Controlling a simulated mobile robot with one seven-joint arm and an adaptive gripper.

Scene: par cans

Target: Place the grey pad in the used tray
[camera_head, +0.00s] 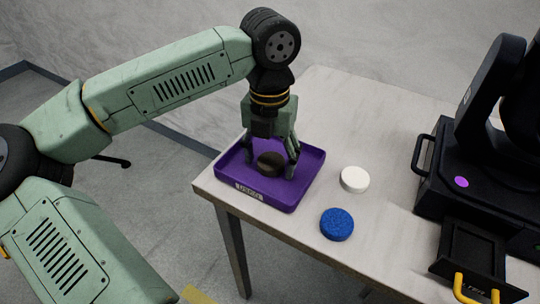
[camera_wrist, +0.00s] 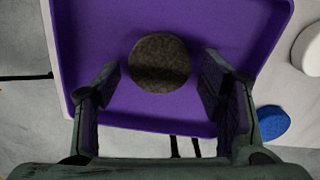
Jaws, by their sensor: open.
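The grey pad (camera_head: 270,164) is a dark grey-brown disc inside the purple tray labelled "USED" (camera_head: 297,194). In the wrist view the pad (camera_wrist: 160,62) lies between and a little beyond my fingertips, with a gap on each side, over the purple floor of the tray (camera_wrist: 95,20). My gripper (camera_head: 279,166) is open and points down into the tray around the pad. In the wrist view my gripper (camera_wrist: 160,82) shows both fingers spread apart. Whether the pad rests flat on the tray floor is hard to tell.
A white pad (camera_head: 354,179) and a blue pad (camera_head: 337,224) lie on the pale table (camera_head: 385,125), right of the tray. A black machine (camera_head: 470,170) with yellow handles on its front part stands at the right. The tray sits near the table's left edge.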

